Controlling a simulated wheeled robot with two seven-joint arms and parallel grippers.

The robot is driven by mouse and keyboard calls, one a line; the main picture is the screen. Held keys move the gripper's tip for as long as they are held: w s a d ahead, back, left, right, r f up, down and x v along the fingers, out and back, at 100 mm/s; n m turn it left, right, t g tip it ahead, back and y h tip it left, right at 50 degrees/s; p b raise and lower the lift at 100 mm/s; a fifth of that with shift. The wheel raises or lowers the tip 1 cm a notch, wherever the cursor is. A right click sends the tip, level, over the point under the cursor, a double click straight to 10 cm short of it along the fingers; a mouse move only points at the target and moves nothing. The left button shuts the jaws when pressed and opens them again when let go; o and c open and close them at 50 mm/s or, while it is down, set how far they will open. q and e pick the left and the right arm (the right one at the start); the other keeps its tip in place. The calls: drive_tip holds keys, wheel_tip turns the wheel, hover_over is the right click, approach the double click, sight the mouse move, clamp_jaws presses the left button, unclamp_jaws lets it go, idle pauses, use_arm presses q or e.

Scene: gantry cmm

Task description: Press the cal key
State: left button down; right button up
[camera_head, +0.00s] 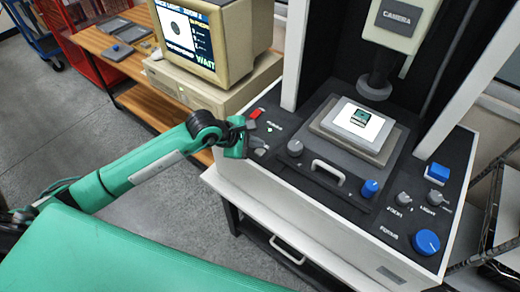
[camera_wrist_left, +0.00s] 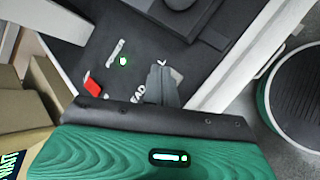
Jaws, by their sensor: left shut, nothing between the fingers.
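No key with a readable "cal" label shows in either view, so I cannot tell which one it is. A square blue button (camera_head: 437,173) stands at the right of the machine's dark panel. My left gripper (camera_head: 258,140) is shut and empty over the panel's left corner, close to a red switch (camera_head: 255,113). In the left wrist view, the shut fingers (camera_wrist_left: 163,86) cover part of the panel lettering near the red switch (camera_wrist_left: 92,88) and a green light (camera_wrist_left: 123,61). I cannot tell whether the fingertips touch the panel. My right gripper is not in view.
A dark stage with a handle (camera_head: 328,172) carries a pale plate (camera_head: 358,121) under a camera head (camera_head: 400,20). Blue (camera_head: 370,188) and grey (camera_head: 295,148) knobs stand up from the panel. A monitor (camera_head: 205,40) and a wooden bench (camera_head: 97,40) are at the left.

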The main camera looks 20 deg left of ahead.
sight(256, 152)
use_arm(q)
drive_tip(key=shift+r+p, duration=1.05)
drive_tip(key=shift+r, duration=1.4)
